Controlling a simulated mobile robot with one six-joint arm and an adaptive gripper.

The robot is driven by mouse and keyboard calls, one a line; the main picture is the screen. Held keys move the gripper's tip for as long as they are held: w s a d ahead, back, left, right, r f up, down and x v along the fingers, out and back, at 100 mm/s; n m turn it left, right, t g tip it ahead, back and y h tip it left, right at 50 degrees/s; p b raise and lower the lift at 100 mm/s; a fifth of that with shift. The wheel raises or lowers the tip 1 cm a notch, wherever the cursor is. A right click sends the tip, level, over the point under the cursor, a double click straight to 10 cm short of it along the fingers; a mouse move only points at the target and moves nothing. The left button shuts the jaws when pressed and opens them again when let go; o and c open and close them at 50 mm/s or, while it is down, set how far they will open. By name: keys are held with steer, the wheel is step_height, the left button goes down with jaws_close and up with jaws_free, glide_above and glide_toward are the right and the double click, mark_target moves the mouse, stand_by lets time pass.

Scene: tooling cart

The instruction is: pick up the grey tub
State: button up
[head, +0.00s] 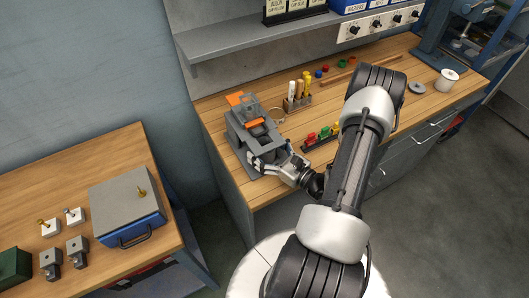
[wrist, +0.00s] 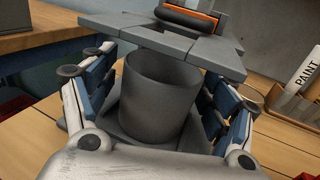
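The grey tub (wrist: 160,100) is a dark, open-topped, upright cylinder in the middle of the wrist view. It stands on the base of a grey bench fixture (wrist: 185,42) with an orange-trimmed top part, under or close by the fixture's overhanging plate. My gripper (wrist: 158,82) has one finger on each side of the tub, with visible gaps, so it looks open around it and not closed on it. In the head view my gripper (head: 262,161) is at the front of the fixture (head: 240,128). There the tub is mostly hidden and I cannot make it out clearly.
A holder with paint markers (head: 298,98) stands right of the fixture. A rack of coloured pieces (head: 322,137) lies near my arm. A shelf (head: 255,47) overhangs the back of the bench. A white cup (head: 446,79) stands far right. A blue-fronted box (head: 128,208) sits on the left table.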

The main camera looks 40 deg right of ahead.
steer(key=c, duration=1)
